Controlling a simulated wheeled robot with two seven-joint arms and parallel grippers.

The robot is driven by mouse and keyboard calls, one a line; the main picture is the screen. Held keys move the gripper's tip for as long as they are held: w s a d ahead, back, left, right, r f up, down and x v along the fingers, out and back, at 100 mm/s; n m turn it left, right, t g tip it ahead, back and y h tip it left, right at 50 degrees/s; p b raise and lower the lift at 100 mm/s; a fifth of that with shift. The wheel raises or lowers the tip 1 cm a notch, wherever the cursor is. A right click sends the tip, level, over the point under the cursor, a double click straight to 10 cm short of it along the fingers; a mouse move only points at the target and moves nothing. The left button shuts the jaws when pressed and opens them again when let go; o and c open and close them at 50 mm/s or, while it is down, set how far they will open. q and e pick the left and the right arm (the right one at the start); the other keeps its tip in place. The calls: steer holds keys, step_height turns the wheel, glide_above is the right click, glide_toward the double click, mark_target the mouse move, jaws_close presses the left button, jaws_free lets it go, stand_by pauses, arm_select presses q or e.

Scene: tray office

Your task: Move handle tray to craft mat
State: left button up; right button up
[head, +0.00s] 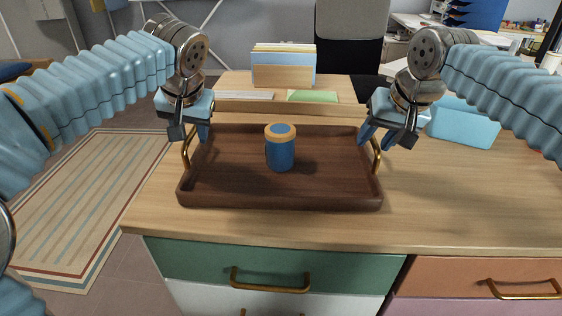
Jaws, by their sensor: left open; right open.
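The handle tray (230,193) is dark brown wood with a raised rim and a brass handle at each short side. It lies flat on the wooden desk near the front edge. A blue cup-like container (281,155) with an orange rim stands upright on it. My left gripper (190,134) is open at the tray's left handle (186,150). My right gripper (385,138) is open just above the right handle (376,155). I cannot tell whether either touches its handle. No craft mat can be made out for certain; a small flat green item (312,96) lies at the back.
The desk (470,200) is clear to the right of the tray. A light blue box (464,124) stands at the back right. A file holder (283,68) stands behind the tray on a raised shelf. Drawers (275,262) are below the front edge. A striped rug (85,200) lies left.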

arm_select(q)
steer(key=shift+x, duration=1)
arm_select(e)
steer(key=shift+x, duration=0.95)
arm_select(q)
jaws_close()
arm_select(e)
jaws_close()
arm_select(q)
steer(key=shift+r, duration=0.1)
arm_select(e)
steer(key=shift+r, duration=0.1)
